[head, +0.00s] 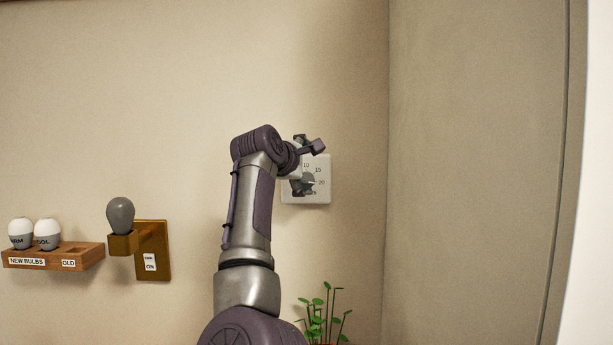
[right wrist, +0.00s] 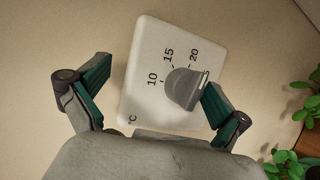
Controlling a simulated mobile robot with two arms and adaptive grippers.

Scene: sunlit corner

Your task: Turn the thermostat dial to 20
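The white thermostat (head: 320,193) is on the wall right of centre in the head view, marked 10, 15 and 20. It fills the middle of the right wrist view (right wrist: 152,38). Its grey dial (right wrist: 182,88) has a pale mark at its right end. In the head view the mark seems to point toward 20, but the exact reading is unclear. My right gripper (right wrist: 156,76) is open at the thermostat. Its right finger is close against the dial's marked end, with contact unclear. Its left finger is apart, beyond the plate's left edge. My left gripper is out of view.
A wooden bulb rack (head: 88,260) with two white bulbs is on the wall at left. Beside it a grey bulb (head: 120,215) stands in a brass wall fixture (head: 153,262). A green plant (head: 325,318) is below the thermostat. A wall corner is close on the right.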

